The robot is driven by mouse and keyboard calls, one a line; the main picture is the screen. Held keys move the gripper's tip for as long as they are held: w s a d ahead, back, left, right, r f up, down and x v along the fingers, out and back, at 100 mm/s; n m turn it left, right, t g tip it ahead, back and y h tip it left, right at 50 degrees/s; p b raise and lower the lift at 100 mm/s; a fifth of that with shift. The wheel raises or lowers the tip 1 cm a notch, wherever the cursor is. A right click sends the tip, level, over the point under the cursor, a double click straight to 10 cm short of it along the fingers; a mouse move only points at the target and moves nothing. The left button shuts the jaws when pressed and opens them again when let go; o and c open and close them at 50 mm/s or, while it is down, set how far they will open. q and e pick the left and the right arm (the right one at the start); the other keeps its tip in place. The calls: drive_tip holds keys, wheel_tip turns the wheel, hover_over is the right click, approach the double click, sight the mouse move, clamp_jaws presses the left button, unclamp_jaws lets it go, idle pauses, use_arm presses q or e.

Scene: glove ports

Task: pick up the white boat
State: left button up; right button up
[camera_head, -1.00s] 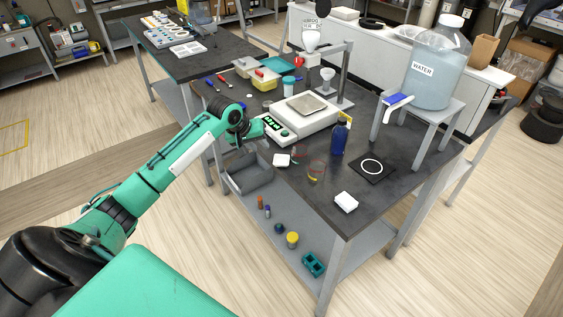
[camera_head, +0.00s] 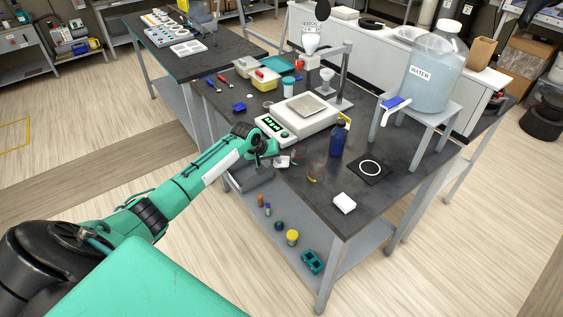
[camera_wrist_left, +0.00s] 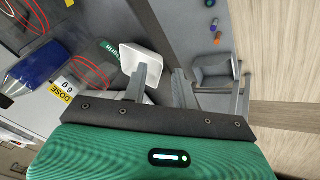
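The white boat (camera_head: 283,161), a small shallow white dish, sits at the front-left edge of the dark table, in front of the scale. It also shows in the left wrist view (camera_wrist_left: 148,62), partly hidden behind one finger. My left gripper (camera_wrist_left: 164,72) is open, with a clear gap between its two fingers. One finger overlaps the boat in that view; whether it touches cannot be told. In the head view the left gripper (camera_head: 276,157) is right beside the boat. My right gripper is not in view.
A white scale (camera_head: 297,118) stands behind the boat. Clear red-ringed vessels (camera_head: 316,170) and a blue bottle (camera_head: 338,139) stand to its right. A white block (camera_head: 344,203) and a black mat (camera_head: 371,181) are further right. A lower shelf (camera_head: 330,262) holds several small items.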

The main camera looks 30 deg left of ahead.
use_arm(q)
clamp_jaws()
idle(0.4)
